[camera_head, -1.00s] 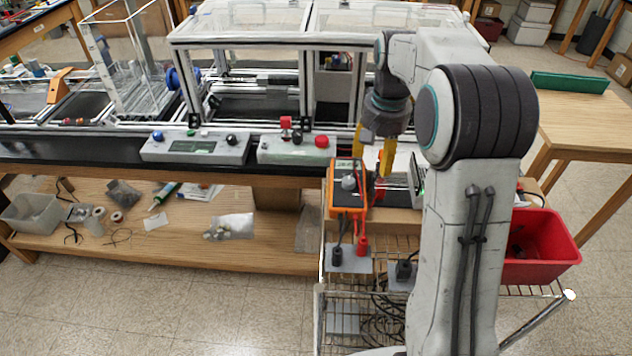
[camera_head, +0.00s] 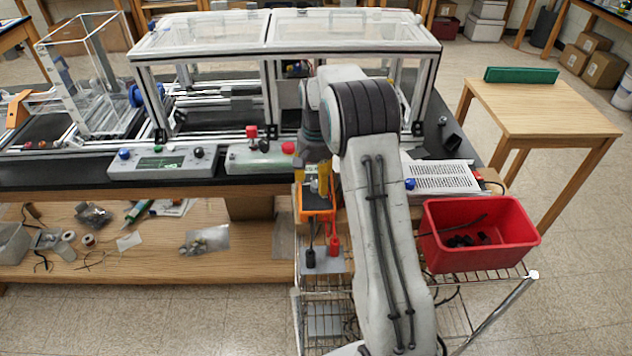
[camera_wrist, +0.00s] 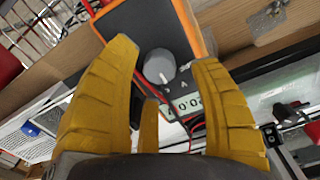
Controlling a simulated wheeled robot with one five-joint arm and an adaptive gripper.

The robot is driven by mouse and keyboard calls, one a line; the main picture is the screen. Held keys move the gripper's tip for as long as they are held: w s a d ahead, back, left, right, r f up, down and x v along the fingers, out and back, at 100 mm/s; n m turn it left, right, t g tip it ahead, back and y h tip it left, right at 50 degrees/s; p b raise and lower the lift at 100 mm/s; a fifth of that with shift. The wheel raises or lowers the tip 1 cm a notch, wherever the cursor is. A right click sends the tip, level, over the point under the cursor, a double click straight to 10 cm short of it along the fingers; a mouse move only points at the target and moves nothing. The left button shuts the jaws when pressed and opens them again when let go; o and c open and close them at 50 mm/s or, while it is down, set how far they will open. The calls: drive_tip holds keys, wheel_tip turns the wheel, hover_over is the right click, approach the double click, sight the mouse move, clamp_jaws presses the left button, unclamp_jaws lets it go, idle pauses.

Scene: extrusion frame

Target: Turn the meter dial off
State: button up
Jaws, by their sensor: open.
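The orange-rimmed meter (camera_head: 316,206) stands on the wire cart in the head view, with black and red leads plugged into its front. In the wrist view the dark meter face (camera_wrist: 148,25) shows a round grey dial (camera_wrist: 159,66) with a white pointer mark. A display (camera_wrist: 186,104) beside the dial shows digits, partly hidden by a red lead and a finger. My gripper (camera_wrist: 165,54) is open, its yellow fingers on either side of the dial. I cannot tell whether they touch it. In the head view my gripper (camera_head: 316,183) is over the meter, hiding the dial.
A red bin (camera_head: 478,232) and a white vented box (camera_head: 442,178) are right of my arm. Control boxes with knobs (camera_head: 163,162) line the bench edge at left. A clear-covered extrusion frame (camera_head: 205,60) stands behind.

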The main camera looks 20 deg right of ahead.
drive_tip(key=shift+f, duration=0.9)
drive_tip(key=shift+o, duration=0.2)
clamp_jaws()
